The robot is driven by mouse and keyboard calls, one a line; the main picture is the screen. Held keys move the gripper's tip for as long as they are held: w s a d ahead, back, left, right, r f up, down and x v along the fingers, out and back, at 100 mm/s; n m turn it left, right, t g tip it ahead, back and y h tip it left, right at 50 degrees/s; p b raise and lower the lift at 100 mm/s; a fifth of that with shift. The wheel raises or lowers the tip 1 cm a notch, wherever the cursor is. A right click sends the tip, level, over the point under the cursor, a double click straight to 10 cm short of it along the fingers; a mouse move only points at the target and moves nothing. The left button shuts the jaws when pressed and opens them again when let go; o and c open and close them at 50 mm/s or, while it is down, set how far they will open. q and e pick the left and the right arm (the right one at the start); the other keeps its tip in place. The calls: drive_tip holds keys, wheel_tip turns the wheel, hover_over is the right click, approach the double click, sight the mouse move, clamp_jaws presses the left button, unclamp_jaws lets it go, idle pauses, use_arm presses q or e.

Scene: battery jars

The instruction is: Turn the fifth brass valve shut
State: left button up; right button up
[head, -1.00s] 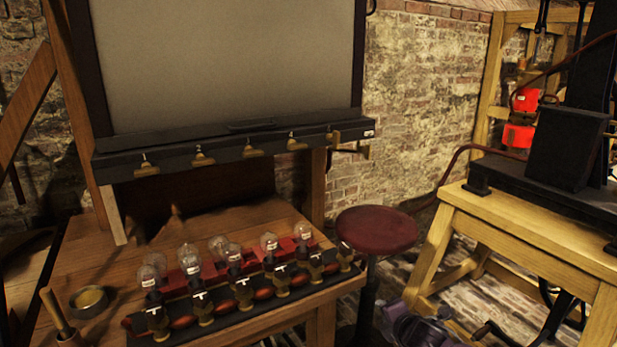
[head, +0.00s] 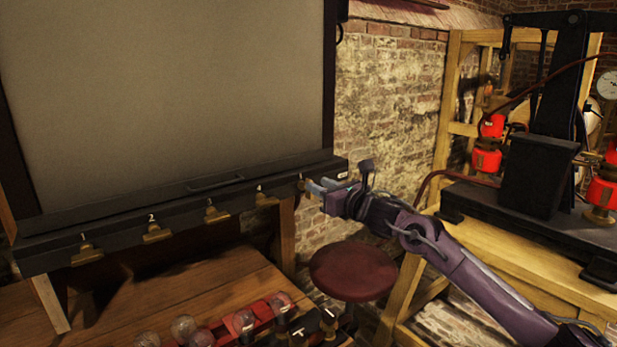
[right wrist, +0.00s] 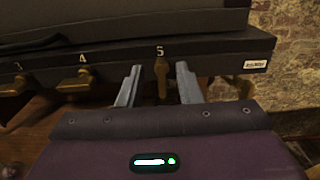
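The fifth brass valve (right wrist: 161,88) hangs under the number 5 on the black bar (right wrist: 225,58). In the right wrist view its handle looks narrow and points down, while the fourth valve (right wrist: 79,87) has a wide crosswise handle. My right gripper (right wrist: 158,84) is open, with one finger on each side of the fifth valve; no contact shows. In the head view my right gripper (head: 318,187) is at the bar's right end, beside the fifth valve (head: 301,185), which it partly covers. My left gripper is not in view.
Valves one (head: 87,254), two (head: 156,235) and three (head: 216,213) sit left along the bar. Below, glass bulbs (head: 184,328) stand on a wooden table (head: 130,305). A red stool (head: 352,270) and a wooden bench (head: 500,240) with machinery stand to the right.

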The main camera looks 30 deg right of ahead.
sight(310, 180)
drive_tip(key=w+p, duration=0.1)
drive_tip(key=w, duration=0.2)
drive_tip(key=shift+w+r, duration=0.15)
drive_tip(key=shift+w, duration=0.1)
drive_tip(key=shift+w+a+f, duration=0.2)
drive_tip(key=shift+w, duration=0.6)
clamp_jaws()
